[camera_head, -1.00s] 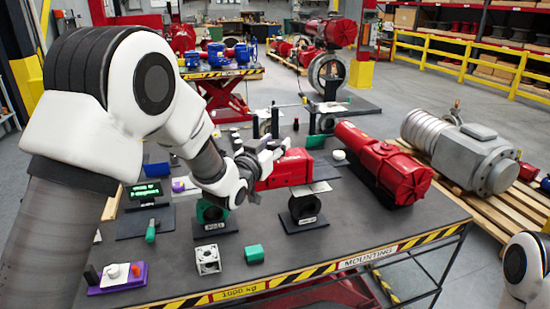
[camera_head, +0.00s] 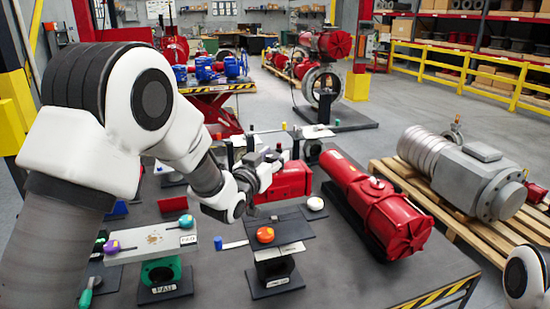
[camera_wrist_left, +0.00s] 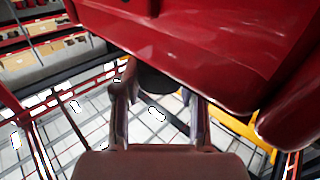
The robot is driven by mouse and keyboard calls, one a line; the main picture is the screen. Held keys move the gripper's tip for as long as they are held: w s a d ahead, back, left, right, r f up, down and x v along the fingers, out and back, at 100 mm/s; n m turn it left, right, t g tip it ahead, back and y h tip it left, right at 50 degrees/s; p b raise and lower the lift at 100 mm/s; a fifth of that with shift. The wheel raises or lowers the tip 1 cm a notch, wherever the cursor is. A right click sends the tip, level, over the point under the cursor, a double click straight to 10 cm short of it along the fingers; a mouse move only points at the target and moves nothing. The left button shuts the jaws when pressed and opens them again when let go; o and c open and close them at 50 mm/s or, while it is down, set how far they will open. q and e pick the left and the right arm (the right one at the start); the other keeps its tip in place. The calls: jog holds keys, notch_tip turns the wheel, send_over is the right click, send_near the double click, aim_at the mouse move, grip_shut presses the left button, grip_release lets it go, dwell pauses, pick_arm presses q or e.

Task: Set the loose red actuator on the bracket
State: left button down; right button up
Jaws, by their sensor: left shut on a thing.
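My left gripper (camera_head: 268,172) is shut on a dark part of the loose red actuator (camera_head: 290,182) near the middle of the head view. In the left wrist view, the actuator's red body (camera_wrist_left: 190,45) fills the top and the dark part (camera_wrist_left: 158,80) sits between the fingers (camera_wrist_left: 160,115). Whether its underside touches anything is hidden. In front stands a black stand (camera_head: 275,278) with a flat dark plate (camera_head: 285,226) on top; I cannot tell whether this is the bracket. My right gripper is out of view.
An orange knob (camera_head: 265,235) lies on the dark plate. A green-ringed stand (camera_head: 162,270) carries a grey plate (camera_head: 150,241). A large red actuator (camera_head: 378,205) lies close on the right, with a grey one (camera_head: 465,170) on a pallet beyond. A white cap (camera_head: 315,203) sits nearby.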

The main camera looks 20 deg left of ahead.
aim_at(274, 176)
pick_arm(q)
jog(key=shift+s+r, duration=0.25)
jog(key=shift+r, duration=0.15)
jog(key=shift+w+d+f+b, duration=0.1)
jog(key=shift+w+f+b, duration=0.3)
jog(key=shift+w, duration=0.05)
jog(key=shift+w+f, duration=0.1)
jog(key=shift+f, duration=0.3)
jog(key=f+b, duration=0.3)
jog(key=shift+s, duration=0.35)
jog(key=shift+w+f+b, duration=0.25)
jog(key=shift+f+b, duration=0.6)
jog(key=shift+f, duration=0.05)
jog(key=shift+s+r, duration=0.15)
jog(key=shift+s, duration=0.1)
